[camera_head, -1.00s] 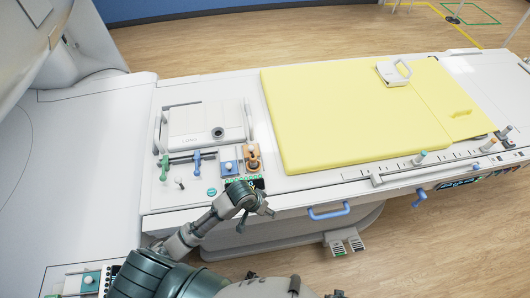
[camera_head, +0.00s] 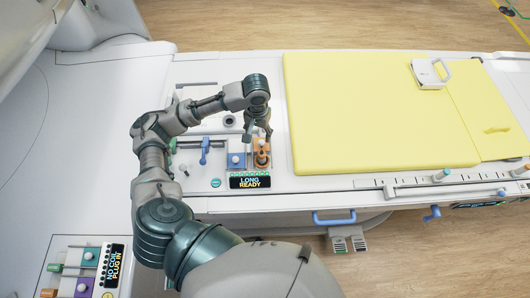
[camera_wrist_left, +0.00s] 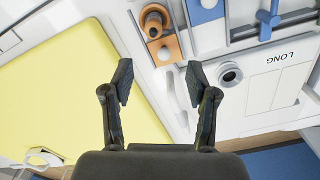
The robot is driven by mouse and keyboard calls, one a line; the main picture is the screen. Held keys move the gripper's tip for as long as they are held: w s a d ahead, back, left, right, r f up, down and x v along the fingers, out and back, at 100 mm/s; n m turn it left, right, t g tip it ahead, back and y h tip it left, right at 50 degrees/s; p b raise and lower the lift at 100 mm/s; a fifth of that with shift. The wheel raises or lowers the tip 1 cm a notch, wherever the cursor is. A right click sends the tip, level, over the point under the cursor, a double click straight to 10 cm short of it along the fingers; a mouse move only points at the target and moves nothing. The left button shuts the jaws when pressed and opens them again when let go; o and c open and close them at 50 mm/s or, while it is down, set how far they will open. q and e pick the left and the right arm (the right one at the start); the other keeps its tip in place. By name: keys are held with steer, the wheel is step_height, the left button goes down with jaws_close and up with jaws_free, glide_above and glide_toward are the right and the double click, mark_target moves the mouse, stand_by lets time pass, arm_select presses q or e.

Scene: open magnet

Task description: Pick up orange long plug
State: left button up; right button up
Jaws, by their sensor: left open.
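The orange plug (camera_head: 262,158) stands in the panel on the white table, beside a blue block with a white knob (camera_head: 236,160). In the left wrist view the orange plug (camera_wrist_left: 155,20) shows at the top as a round ringed piece on an orange base. My left gripper (camera_head: 257,136) is open and hangs just above the plug's far side in the head view. In the left wrist view its two fingers (camera_wrist_left: 159,78) are spread and empty, with the plug beyond their tips. My right gripper is not in view.
A display (camera_head: 250,182) in front of the plug reads LONG READY. A blue lever (camera_head: 205,150) stands to the left. A yellow mat (camera_head: 380,115) lies to the right. A second panel (camera_head: 85,268) with a NO COIL PLUG IN display is at lower left.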

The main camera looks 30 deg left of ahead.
arm_select(q)
glide_above(262, 152)
steer(key=a, duration=0.2)
step_height(262, 152, down, 4)
steer(key=f, duration=0.3)
steer(key=d+f, duration=0.1)
steer(key=f, duration=0.2)
steer(key=shift+w+d+f, duration=0.15)
steer(key=shift+d, duration=0.05)
steer(key=shift+d+f+p, duration=0.25)
steer(key=shift+f+p, duration=0.1)
steer(key=shift+f, duration=0.15)
step_height(262, 152, down, 4)
steer(key=shift+a+r, duration=0.1)
steer(key=shift+a+f, duration=0.3)
steer(key=shift+f, duration=0.15)
steer(key=shift+d+r, duration=0.1)
steer(key=shift+d, duration=0.35)
jaws_close()
